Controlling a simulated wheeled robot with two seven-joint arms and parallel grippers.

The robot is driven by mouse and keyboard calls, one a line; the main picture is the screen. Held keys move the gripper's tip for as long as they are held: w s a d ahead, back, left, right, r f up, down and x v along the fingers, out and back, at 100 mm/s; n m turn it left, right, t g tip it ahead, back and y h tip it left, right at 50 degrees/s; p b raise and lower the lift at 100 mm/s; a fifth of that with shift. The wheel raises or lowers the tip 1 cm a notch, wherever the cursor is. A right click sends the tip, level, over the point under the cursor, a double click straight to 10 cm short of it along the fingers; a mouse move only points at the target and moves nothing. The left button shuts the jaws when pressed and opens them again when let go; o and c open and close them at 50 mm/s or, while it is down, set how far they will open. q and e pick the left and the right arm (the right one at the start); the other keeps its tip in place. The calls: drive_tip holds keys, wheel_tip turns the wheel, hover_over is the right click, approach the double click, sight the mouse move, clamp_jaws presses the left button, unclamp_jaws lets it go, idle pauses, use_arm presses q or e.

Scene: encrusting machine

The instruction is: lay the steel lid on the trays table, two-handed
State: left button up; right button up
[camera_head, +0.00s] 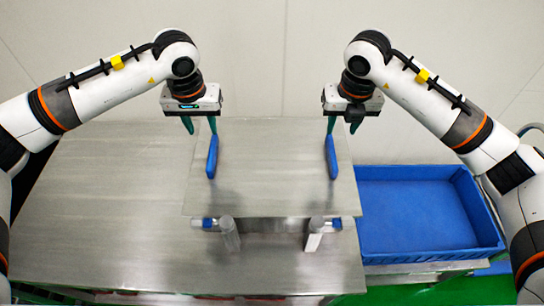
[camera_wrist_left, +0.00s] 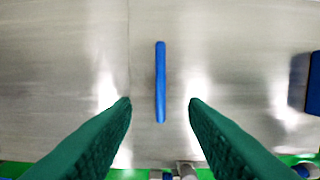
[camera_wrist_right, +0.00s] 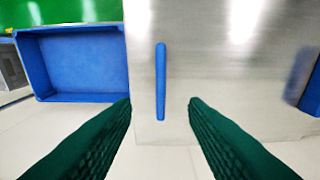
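The steel lid (camera_head: 270,170) is a flat grey plate with two upright blue handles, the left one (camera_head: 212,157) and the right one (camera_head: 332,157). It overlaps the right part of the steel table (camera_head: 110,200), and its right edge reaches past the table's edge. Whether it touches the table is hard to tell. My left gripper (camera_head: 201,125) is open and empty above the left handle, which shows between its fingers in the left wrist view (camera_wrist_left: 160,82). My right gripper (camera_head: 343,125) is open and empty above the right handle, likewise between the fingers in the right wrist view (camera_wrist_right: 160,82).
A blue tray (camera_head: 481,205) stands right of the table, close to the lid's right edge. Two short grey posts (camera_head: 229,234) (camera_head: 315,234) with blue parts stick out at the lid's front edge. The table's left part is bare. A pale wall (camera_head: 260,50) stands behind.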

sight(211, 150)
use_arm(q)
drive_tip(key=f, duration=0.4)
drive_tip(key=w+f, duration=0.1)
drive_tip(key=f, duration=0.7)
drive_tip(key=shift+w, duration=0.4)
use_arm(e)
drive_tip(key=f, duration=0.4)
drive_tip(key=w+f, duration=0.1)
drive_tip(key=f, duration=0.7)
drive_tip(key=shift+w, duration=0.4)
use_arm(q)
drive_tip(key=shift+c, duration=0.3)
use_arm(e)
drive_tip(key=shift+c, duration=0.3)
use_arm(q)
clamp_jaws()
use_arm(e)
clamp_jaws()
